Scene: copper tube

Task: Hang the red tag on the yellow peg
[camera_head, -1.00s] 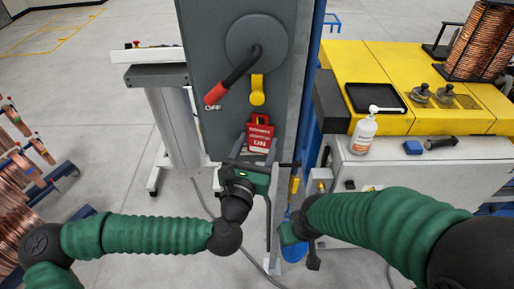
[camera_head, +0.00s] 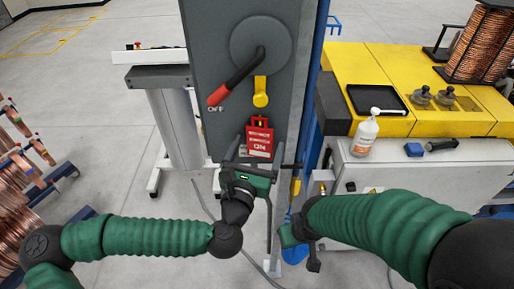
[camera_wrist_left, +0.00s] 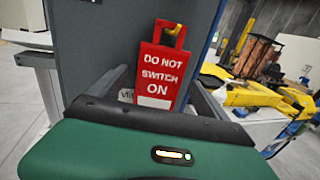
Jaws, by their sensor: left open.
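The red tag (camera_head: 260,142), with white lettering, is upright against the grey panel. It also shows in the left wrist view (camera_wrist_left: 162,66), reading "DO NOT SWITCH ON". A yellow piece (camera_wrist_left: 173,31) shows in the loop at its top; I cannot tell how firmly the loop sits on it. The yellow part with a round end (camera_head: 260,92) is just above the tag in the head view. My left gripper (camera_head: 255,156) is open, with a finger low on either side of the tag. My right gripper (camera_head: 298,238) hangs lower right; its jaws are unclear.
A red-handled lever (camera_head: 235,84) on the grey panel (camera_head: 215,50) points to "OFF". To the right is a yellow-topped bench (camera_head: 390,60) with a black tray (camera_head: 375,98) and a white bottle (camera_head: 364,134). Copper stock (camera_head: 20,215) stands at far left.

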